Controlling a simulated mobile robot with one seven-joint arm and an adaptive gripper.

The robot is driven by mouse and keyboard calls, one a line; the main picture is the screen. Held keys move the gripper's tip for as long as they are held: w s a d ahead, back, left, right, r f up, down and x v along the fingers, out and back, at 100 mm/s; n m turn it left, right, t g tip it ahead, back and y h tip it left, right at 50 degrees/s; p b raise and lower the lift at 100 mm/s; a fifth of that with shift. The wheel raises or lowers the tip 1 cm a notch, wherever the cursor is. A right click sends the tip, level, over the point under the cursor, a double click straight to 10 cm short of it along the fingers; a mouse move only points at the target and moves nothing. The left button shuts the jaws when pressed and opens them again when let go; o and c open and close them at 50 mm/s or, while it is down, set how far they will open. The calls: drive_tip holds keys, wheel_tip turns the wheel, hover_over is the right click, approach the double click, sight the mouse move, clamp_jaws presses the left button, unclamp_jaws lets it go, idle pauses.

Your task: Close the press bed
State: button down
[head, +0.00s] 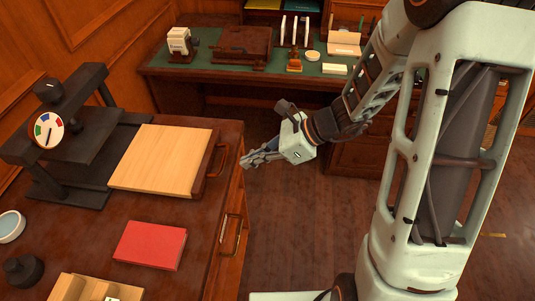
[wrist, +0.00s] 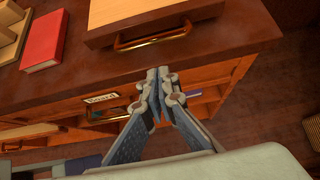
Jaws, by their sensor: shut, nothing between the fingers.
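The press bed (head: 160,160) is a pale wooden board with a darker front strip and a brass handle (head: 216,161). It sticks out to the right from the black press (head: 75,150) on the dark wooden cabinet top. In the wrist view, the bed (wrist: 110,10) and its handle (wrist: 152,39) are at the top. My gripper (head: 246,161) is shut and empty, just right of the handle and apart from it. In the wrist view, the fingertips (wrist: 163,72) are together in front of the cabinet edge, below the handle.
A red book (head: 150,245) lies in front of the bed, near a wooden tray (head: 75,287), a dark knob-like object (head: 22,270) and a pale round dish (head: 10,226). A cabinet drawer handle (head: 231,235) sticks out below the edge. A green-topped desk (head: 215,69) stands behind. Open floor lies right of the cabinet.

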sight(145, 153)
drive_tip(key=shift+w+a+r, duration=0.1)
drive_tip(key=shift+a+r, duration=0.1)
drive_tip(key=shift+a, duration=0.55)
drive_tip(key=shift+w+a+r, duration=0.1)
drive_tip(key=shift+a+r, duration=0.1)
drive_tip(key=shift+a, duration=0.5)
drive_tip(key=w+a, duration=0.1)
drive_tip(key=a, duration=0.6)
drive_tip(key=w+a+b, duration=0.1)
drive_tip(key=a, duration=0.7)
drive_tip(key=w+a, duration=0.1)
drive_tip(key=a, duration=0.7)
drive_tip(key=shift+r, duration=0.1)
drive_tip(key=shift+w, duration=0.1)
